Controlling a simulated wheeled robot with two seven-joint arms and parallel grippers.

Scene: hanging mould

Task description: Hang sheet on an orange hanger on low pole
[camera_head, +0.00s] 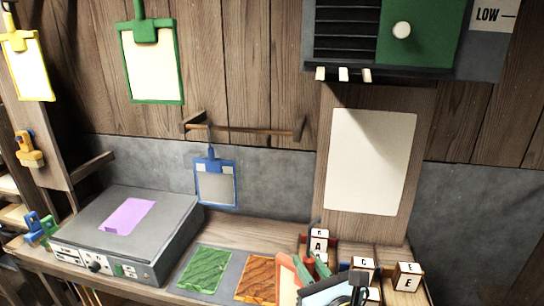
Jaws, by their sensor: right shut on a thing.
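The low pole (250,129) is a wooden rod on two brackets on the back wall. A blue hanger (211,160) hangs from it, with a blue-framed grey sheet. A purple sheet (128,216) lies flat on the grey box at left. Orange-red pieces (288,278) stand at the bottom, beside green ones; I cannot tell whether one is the orange hanger. My right gripper (352,290) is at the bottom edge, mostly cut off, by a pale blue flat piece (324,293). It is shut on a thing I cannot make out. My left gripper is not in view.
Green (206,269) and orange (257,278) textured panels lie on the bench. Lettered blocks (409,277) stand at right. A yellow-framed sheet (29,66) and a green-framed sheet (152,62) hang at upper left. The pole's right half is free.

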